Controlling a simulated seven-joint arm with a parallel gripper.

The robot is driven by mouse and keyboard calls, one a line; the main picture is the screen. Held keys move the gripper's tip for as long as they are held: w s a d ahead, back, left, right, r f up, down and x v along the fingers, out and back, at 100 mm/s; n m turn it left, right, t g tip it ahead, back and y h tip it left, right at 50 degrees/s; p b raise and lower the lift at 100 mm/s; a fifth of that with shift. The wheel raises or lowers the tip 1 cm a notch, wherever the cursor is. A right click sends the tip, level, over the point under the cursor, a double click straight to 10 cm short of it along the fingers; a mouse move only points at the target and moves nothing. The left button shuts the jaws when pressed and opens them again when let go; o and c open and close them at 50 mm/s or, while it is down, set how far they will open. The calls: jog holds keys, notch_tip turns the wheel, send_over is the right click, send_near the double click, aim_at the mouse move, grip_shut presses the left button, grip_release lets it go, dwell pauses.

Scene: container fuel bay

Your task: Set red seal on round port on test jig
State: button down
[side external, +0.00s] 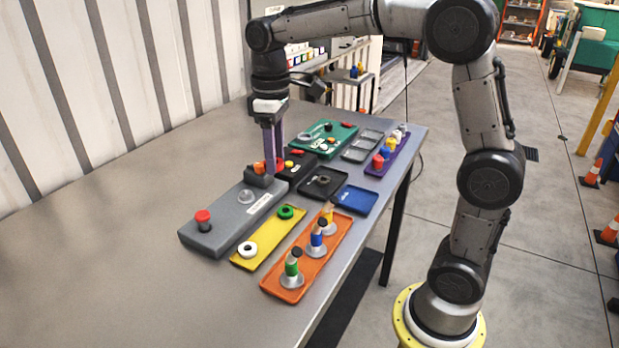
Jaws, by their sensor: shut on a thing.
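The test jig (217,228) is a long grey block on the table. It carries a red-capped post (203,217) at its near end, a clear grey round fitting (247,193) in the middle and a dark block with an orange top (259,168) at its far end. My gripper (273,169) points down with purple fingers at the jig's far end, beside the orange top. It is shut on a small red piece (281,164), which looks like the red seal and is mostly hidden by the fingers. I cannot tell whether that piece touches anything below.
A yellow tray (243,263) holds white and green rings. An orange tray (276,288) holds several upright pegs. Black (308,190), blue (357,199), green (344,130) and purple (380,172) trays crowd the right side. The table's left part is clear.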

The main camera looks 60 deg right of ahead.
jog(key=w+d+f, duration=0.2)
jog(key=w, duration=0.7)
send_near(248, 193)
jog(key=shift+a+f+m, duration=0.1)
jog(key=shift+a+m, duration=0.15)
jog(key=shift+m, duration=0.05)
jog(key=shift+d+f, duration=0.1)
jog(key=shift+f, duration=2.4)
jog(key=shift+f, duration=0.7)
grip_release()
jog(key=shift+w+d+r, duration=0.1)
jog(key=shift+r, duration=3.9)
